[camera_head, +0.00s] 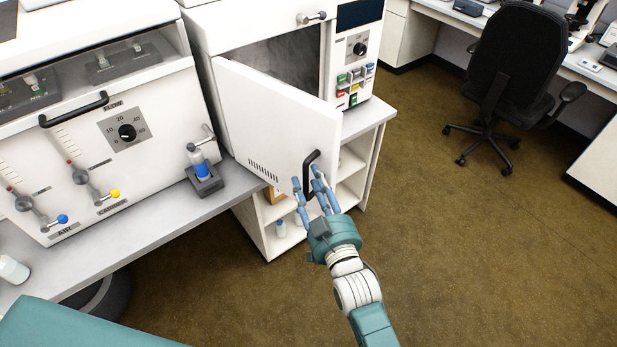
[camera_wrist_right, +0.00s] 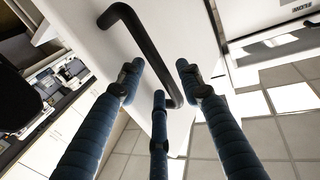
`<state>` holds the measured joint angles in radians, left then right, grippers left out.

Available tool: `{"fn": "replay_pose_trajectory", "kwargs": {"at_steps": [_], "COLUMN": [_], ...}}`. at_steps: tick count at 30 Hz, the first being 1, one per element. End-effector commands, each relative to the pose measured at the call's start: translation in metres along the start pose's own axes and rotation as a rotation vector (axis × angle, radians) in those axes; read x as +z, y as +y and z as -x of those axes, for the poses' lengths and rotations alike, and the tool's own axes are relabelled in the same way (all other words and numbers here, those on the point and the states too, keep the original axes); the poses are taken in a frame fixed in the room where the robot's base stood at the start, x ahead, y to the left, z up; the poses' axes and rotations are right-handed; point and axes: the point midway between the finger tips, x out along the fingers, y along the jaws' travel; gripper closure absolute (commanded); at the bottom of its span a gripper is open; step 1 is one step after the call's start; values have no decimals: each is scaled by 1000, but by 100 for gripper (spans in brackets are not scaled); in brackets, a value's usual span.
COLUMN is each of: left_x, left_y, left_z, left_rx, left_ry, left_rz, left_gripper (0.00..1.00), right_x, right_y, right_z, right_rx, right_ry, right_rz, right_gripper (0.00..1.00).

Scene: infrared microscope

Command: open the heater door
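The heater door (camera_head: 270,120) is a white panel with a slotted vent. It stands swung well out from the heater (camera_head: 345,85), and the dark chamber (camera_head: 290,60) shows behind it. Its black bar handle (camera_head: 311,158) is near the door's free edge. My right gripper (camera_head: 310,182) is at the handle, with its blue fingers spread. In the right wrist view, the handle (camera_wrist_right: 135,25) runs down between the fingers of the right gripper (camera_wrist_right: 158,82). The fingers are apart and not visibly clamped on it; any light contact cannot be told. My left gripper is out of view.
Open shelves (camera_head: 347,165) are below the heater. The brown floor (camera_head: 470,250) to the right is clear up to a black office chair (camera_head: 515,60).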

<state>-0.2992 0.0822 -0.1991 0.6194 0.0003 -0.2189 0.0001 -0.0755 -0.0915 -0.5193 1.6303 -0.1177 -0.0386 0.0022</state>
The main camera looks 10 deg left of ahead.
Motion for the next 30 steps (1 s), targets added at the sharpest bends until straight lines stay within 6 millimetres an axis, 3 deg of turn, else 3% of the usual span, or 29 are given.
{"fn": "replay_pose_trajectory", "kwargs": {"at_steps": [9, 15, 26, 30], "left_x": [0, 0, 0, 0], "left_y": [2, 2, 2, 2], "left_z": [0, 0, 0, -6], "left_rx": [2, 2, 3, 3], "left_ry": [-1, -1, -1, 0], "left_rz": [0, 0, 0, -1], "left_gripper": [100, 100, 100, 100], "right_x": [1, 1, 0, 6], "right_y": [0, 0, 0, 9], "right_z": [69, 95, 102, 98], "right_rx": [-1, 0, 0, 6], "right_ry": [-2, -2, 0, -3], "right_rz": [1, 0, 1, -39], "right_gripper": [64, 64, 64, 88]}}
